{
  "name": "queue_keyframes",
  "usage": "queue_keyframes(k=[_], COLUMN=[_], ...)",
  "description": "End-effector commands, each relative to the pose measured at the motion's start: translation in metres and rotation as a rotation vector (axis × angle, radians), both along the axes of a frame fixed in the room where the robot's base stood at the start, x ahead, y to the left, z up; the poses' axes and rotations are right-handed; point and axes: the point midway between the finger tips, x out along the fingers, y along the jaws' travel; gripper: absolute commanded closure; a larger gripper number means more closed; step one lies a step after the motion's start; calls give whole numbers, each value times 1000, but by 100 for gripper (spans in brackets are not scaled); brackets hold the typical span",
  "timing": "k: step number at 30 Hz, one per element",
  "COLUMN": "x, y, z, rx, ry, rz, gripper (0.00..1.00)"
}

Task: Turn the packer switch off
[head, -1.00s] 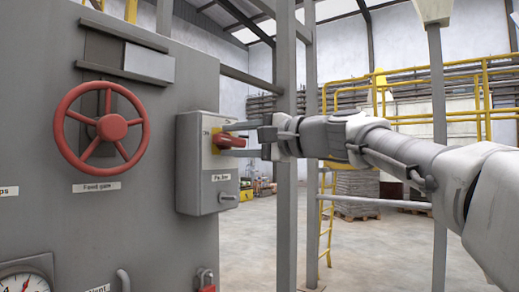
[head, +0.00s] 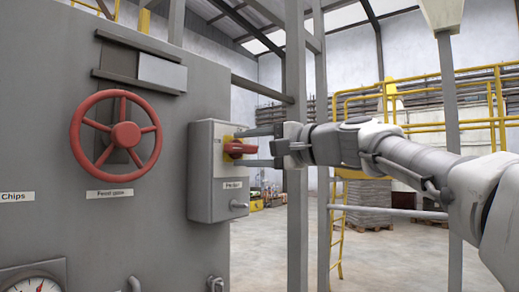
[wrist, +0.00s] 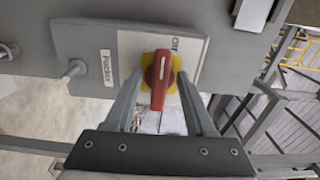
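The packer switch is a red handle (head: 238,148) on a yellow plate, on the front of a grey box (head: 207,205) labelled "Packer" at the right side of the machine. In the wrist view the red handle (wrist: 160,85) shows between my two fingers, with its white-marked end at the yellow plate (wrist: 175,62). "OFF" reads on the pale panel above it. My gripper (head: 237,148) is open, one finger above and one below the handle in the head view. In the wrist view (wrist: 161,78) gaps show between handle and fingers.
A red handwheel (head: 125,135) labelled "Feed gate" is left of the box. A small knob (head: 239,205) sticks out of the box's lower right. Grey posts (head: 296,220) stand close behind my gripper. A pressure gauge (head: 36,285) is at lower left.

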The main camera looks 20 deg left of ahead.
Motion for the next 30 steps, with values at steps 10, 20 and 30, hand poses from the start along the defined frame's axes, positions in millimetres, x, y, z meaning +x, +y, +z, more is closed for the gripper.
queue_keyframes(k=[10,20,30], x=[-9,-31,-46], y=[-32,-110,-162], z=[-1,-1,0], rx=[0,0,0], ry=[-2,-1,-1], rz=[-5,-6,-2], gripper=[45,45,45])
